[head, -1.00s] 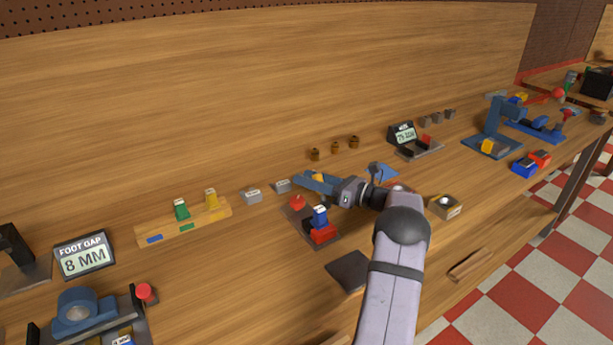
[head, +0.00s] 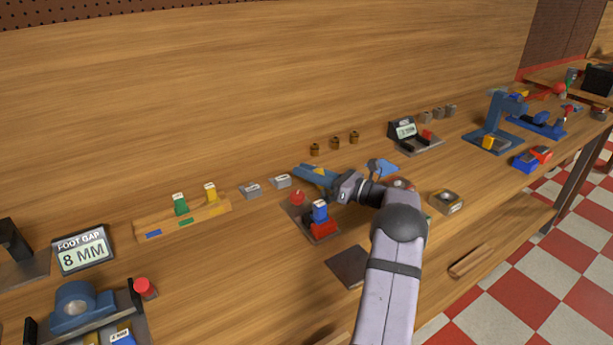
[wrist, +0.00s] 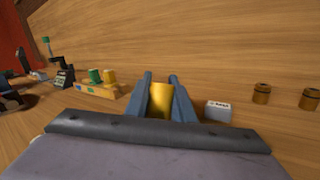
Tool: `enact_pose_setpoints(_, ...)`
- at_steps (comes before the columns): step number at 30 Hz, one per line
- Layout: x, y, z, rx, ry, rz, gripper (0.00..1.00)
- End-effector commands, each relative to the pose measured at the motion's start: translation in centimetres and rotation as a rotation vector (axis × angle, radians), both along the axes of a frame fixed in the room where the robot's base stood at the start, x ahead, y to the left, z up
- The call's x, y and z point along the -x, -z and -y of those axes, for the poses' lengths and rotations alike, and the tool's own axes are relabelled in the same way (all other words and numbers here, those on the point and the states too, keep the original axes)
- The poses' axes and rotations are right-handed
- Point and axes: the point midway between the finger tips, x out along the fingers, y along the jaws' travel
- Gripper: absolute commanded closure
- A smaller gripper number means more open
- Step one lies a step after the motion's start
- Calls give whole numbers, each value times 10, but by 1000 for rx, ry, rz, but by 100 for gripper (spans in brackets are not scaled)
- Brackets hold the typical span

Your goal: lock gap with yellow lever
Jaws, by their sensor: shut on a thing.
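My gripper (head: 314,174) is over the middle of the bench, its blue fingers pointing left. In the wrist view the fingers (wrist: 160,90) are closed around a yellow rounded piece (wrist: 160,101). I cannot tell whether this is the yellow lever; its lower part is hidden by my gripper body. A display (head: 82,251) at the left reads FOOT GAP 8 MM. In front of it is a blue fixture (head: 77,305) with a red knob (head: 145,288) beside it, cut off by the frame's lower edge. No yellow lever is clearly visible there.
A dark plate (head: 334,239) with a red knob (head: 297,197), a blue block (head: 320,211) and a red block (head: 323,228) is just below my gripper. A wooden rack (head: 183,217) with green and yellow pieces is to the left. Bare bench lies between rack and fixture.

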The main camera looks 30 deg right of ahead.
Motion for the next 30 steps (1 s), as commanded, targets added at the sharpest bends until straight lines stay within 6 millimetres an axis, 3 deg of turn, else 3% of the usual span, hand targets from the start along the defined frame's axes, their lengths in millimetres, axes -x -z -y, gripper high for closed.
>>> enact_pose_setpoints(11, 4, -2, 0, 0, 1, 49, 100)
enact_pose_setpoints(12, 4, -2, 0, 0, 1, 49, 69)
enact_pose_setpoints(14, 4, -2, 0, 0, 1, 49, 60)
enact_pose_setpoints(24, 4, -5, 0, 1, 1, 50, 60)
enact_pose_setpoints(30, 4, -22, 0, 3, 1, 52, 60)
